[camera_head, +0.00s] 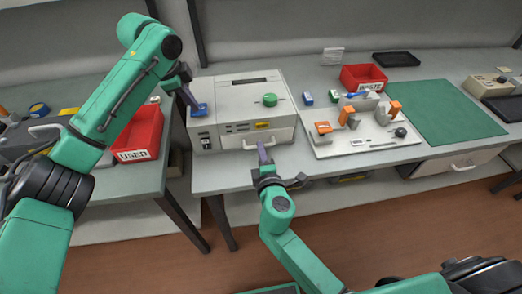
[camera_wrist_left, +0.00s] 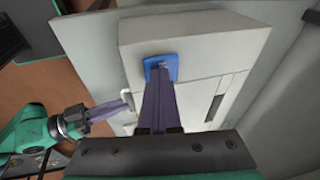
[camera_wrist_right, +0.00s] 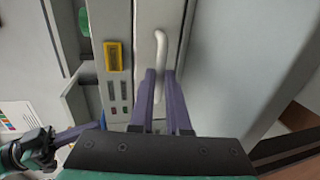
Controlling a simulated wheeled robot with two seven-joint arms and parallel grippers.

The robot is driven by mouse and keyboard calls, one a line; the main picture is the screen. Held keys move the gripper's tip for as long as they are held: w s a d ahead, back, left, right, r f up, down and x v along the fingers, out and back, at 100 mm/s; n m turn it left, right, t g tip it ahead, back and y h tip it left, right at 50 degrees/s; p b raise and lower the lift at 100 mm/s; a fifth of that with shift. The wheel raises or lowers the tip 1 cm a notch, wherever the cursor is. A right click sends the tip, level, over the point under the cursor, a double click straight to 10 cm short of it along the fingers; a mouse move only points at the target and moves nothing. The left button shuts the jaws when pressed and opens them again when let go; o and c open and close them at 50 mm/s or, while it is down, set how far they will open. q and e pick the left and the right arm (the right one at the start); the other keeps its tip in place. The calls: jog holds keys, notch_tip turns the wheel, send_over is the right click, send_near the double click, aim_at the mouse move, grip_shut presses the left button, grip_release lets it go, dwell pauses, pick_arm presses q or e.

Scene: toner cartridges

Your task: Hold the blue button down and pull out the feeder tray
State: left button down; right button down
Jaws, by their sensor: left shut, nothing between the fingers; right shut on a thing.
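The white machine (camera_head: 235,92) stands on the grey table. Its blue button (camera_head: 199,109) is on the top at the left and also shows in the left wrist view (camera_wrist_left: 160,60). My left gripper (camera_head: 194,103) is shut and empty, its fingertips at the button, seemingly touching it; how far the button is pressed cannot be told. The feeder tray's pale handle (camera_wrist_right: 161,45) is on the machine's front. My right gripper (camera_wrist_right: 160,75) is shut on this handle. In the head view my right fingers (camera_head: 263,153) partly hide it. Whether the tray is out at all is unclear.
A red bin marked USED (camera_head: 139,133) stands left of the machine. A white board (camera_head: 370,143) with orange and grey parts lies to the right, with a red WASTE bin (camera_head: 363,77) behind it and a green mat (camera_head: 440,112) beyond. Floor lies open before the table.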

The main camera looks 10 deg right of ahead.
pick_arm(q)
jog(key=shift+s, duration=0.1)
pick_arm(e)
jog(key=v, duration=0.3)
jog(key=shift+s+f, duration=0.25)
jog(key=shift+s, duration=0.05)
pick_arm(q)
jog(key=shift+f, duration=0.1)
pick_arm(e)
jog(key=c, duration=0.9)
grip_release()
